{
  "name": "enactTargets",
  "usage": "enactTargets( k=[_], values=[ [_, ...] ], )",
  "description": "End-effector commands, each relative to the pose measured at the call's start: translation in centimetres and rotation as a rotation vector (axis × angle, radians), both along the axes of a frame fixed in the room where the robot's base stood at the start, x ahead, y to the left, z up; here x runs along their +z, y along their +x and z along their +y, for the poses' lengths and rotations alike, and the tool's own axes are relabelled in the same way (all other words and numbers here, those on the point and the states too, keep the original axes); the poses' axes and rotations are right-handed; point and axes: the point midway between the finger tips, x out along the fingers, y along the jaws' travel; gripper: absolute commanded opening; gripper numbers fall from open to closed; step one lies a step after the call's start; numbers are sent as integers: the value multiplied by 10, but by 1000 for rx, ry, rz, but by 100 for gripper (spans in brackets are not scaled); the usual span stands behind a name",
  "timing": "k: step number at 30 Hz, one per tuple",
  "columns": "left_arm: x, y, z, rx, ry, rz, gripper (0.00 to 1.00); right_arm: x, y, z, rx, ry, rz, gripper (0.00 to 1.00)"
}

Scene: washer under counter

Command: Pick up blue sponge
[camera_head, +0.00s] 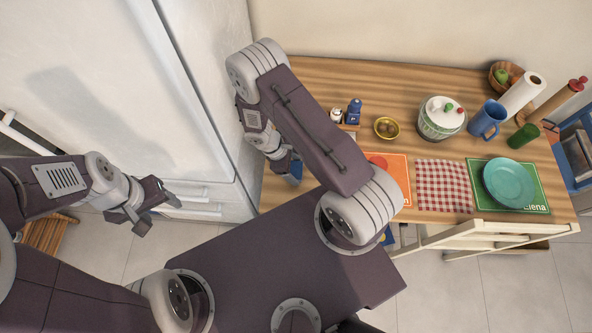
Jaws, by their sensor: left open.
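A small blue thing (294,173), which looks like the blue sponge, shows at the left end of the wooden counter. My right gripper (284,163) points down right at it, and my own arm partly covers both. I cannot tell whether its fingers are closed around the sponge or only over it. My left gripper (158,212) is open and empty, in front of the white fridge and well away from the counter.
The white fridge (130,100) stands left.

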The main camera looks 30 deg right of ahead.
Motion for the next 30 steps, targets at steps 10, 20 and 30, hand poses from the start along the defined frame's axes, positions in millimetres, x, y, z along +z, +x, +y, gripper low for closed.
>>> enactTargets(
  k=[10,20,30],
  values=[
    [0,0,0,0,0,0,61,0,0,0,0,0,0,19],
    [31,0,0,0,0,0,61,37,0,0,0,0,0,19],
    [12,0,0,0,0,0,61,72,-59,-14,0,0,-1,19]
  ],
)
